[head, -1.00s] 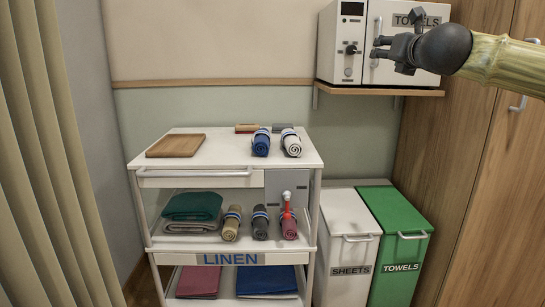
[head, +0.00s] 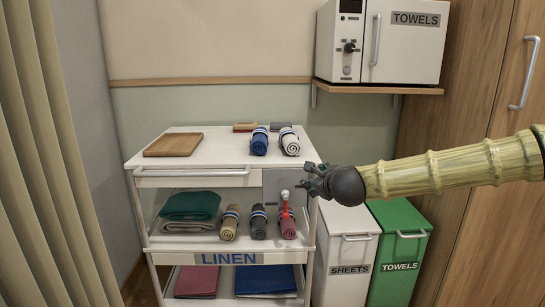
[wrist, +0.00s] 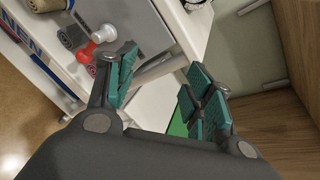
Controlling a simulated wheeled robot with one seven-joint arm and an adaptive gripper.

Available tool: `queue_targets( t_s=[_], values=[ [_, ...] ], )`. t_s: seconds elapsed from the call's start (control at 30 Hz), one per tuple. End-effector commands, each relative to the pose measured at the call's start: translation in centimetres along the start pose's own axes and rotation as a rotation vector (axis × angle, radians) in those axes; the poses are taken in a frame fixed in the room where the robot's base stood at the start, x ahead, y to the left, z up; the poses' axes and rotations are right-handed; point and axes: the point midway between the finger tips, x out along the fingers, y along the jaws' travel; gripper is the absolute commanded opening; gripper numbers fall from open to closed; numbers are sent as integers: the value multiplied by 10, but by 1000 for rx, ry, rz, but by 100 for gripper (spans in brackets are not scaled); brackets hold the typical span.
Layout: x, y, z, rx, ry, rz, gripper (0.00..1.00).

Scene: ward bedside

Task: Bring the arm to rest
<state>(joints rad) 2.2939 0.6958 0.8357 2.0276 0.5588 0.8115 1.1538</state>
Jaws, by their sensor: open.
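My gripper (head: 312,180) is at the right side of the white linen cart (head: 210,180) in the head view, near the cart's grey side panel. My arm reaches in from the right edge, roughly level. In the wrist view my gripper (wrist: 155,85) has its teal-padded fingers apart, with nothing between them. A red and white knob-like item (head: 285,203) on the cart is close to the fingertips; it also shows in the wrist view (wrist: 90,48). I cannot tell whether the fingers touch the cart.
Rolled towels lie on the cart's top and middle shelf, with a wooden tray (head: 173,144) on top. A white sheets bin (head: 345,262) and a green towels bin (head: 402,255) stand to the right. A towel cabinet (head: 408,45) sits on a wall shelf above. Wooden wardrobe doors (head: 500,75) bound the right.

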Motion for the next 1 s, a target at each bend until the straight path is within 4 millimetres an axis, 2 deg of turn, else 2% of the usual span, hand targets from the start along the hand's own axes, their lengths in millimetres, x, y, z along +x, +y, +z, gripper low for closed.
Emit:
queue_targets(
  t_s=[0.03,0.2,0.33,0.47,0.6,0.77,1.0],
  values=[
    [6,26,-20,-68,23,31,52],
    [18,99,-84,-301,76,127,52],
    [17,154,-137,-479,107,214,52],
    [9,205,-191,-659,126,311,52],
    [-9,256,-251,-851,135,426,52],
    [-42,309,-320,-1070,126,573,52],
    [-112,372,-422,-1393,62,825,52]
  ],
)
